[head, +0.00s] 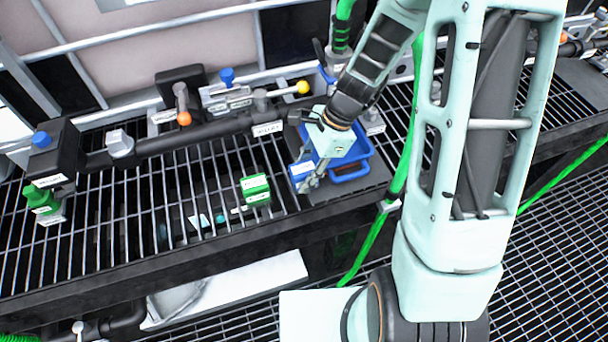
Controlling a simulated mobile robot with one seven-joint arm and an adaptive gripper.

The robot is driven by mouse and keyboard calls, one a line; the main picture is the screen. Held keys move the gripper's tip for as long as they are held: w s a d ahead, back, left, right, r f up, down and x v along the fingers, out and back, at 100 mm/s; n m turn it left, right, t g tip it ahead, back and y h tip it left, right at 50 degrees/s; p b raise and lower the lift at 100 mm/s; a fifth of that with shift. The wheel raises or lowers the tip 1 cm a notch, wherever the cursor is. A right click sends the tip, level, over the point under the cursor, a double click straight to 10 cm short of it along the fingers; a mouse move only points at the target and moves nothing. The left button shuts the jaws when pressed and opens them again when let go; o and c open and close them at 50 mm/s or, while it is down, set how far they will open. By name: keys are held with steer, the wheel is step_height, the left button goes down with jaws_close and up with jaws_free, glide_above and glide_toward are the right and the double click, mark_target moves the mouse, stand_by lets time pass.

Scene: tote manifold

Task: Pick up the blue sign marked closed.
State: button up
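A small blue block with a white label (301,171), which looks like the blue sign, is at the left side of the blue tray (352,176). The label is too small to read. My gripper (309,184) reaches down from the upper right, with its fingertips right beside the block's lower right edge. I cannot tell whether the fingers touch or hold the block. The finger gap is too small to make out. My gripper's body hides part of the tray.
A green sign block (255,190) stands on the grating left of my gripper. Another green block (42,200) is at the far left. A black pipe (205,136) with valves and a yellow-knobbed lever (302,87) runs behind. A green hose (398,170) hangs right of the tray.

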steer(key=c, duration=0.6)
steer(key=shift+r, duration=0.1)
